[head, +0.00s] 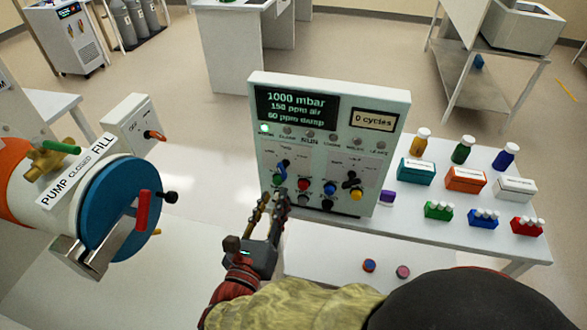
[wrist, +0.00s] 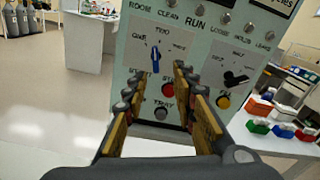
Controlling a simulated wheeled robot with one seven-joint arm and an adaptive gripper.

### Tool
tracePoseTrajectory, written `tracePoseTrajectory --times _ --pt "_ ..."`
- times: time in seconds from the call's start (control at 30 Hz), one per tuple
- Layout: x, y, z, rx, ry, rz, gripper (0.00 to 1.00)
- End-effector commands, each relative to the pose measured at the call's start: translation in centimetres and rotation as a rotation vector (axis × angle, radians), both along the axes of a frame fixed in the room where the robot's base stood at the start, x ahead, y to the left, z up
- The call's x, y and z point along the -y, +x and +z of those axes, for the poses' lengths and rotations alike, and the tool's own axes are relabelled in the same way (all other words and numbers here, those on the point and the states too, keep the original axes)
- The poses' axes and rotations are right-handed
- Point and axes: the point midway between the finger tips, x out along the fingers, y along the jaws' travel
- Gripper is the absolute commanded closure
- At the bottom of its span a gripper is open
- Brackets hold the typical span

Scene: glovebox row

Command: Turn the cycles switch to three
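The control panel (head: 330,140) stands upright on a white table; its display reads 1000 mbar and "0 cycles". A switch with a blue knob (wrist: 155,60) sits on a light plate at the panel's left, with small labels around it that look like one, two and three. Its handle stands nearly upright in the wrist view; the exact setting is too small to tell. The knob also shows in the head view (head: 282,168). My gripper (wrist: 155,82) is open and empty in front of the panel, its fingers spread below and either side of the blue knob.
A black knob (wrist: 235,79) sits to the right on the panel. Coloured buttons, including a red one (wrist: 168,90), lie below the knobs. Boxes and bottles stand on the table's right. A blue round glovebox door (head: 120,208) is at the left.

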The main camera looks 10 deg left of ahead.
Motion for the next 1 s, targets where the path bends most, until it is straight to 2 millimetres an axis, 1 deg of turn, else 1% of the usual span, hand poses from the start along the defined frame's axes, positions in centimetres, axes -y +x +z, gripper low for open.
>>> tracePoseTrajectory --times 0.03,0.07,0.17,0.5,0.63,0.8,1.0 --pt "-0.6 -0.2 -0.1 0.007 -0.012 0.018 0.73" --pt "-0.8 -0.2 -0.1 0.010 -0.016 0.024 0.73" --pt "-0.9 0.5 -0.2 0.011 -0.019 0.026 0.73" --pt "-0.3 5.4 -0.3 0.010 -0.016 0.021 0.73" --pt "-0.2 6.7 -0.3 0.009 -0.018 0.022 0.73" --pt "-0.2 7.5 -0.1 0.009 -0.017 0.024 0.73" --pt "-0.2 7.5 -0.1 0.009 -0.017 0.024 0.73"
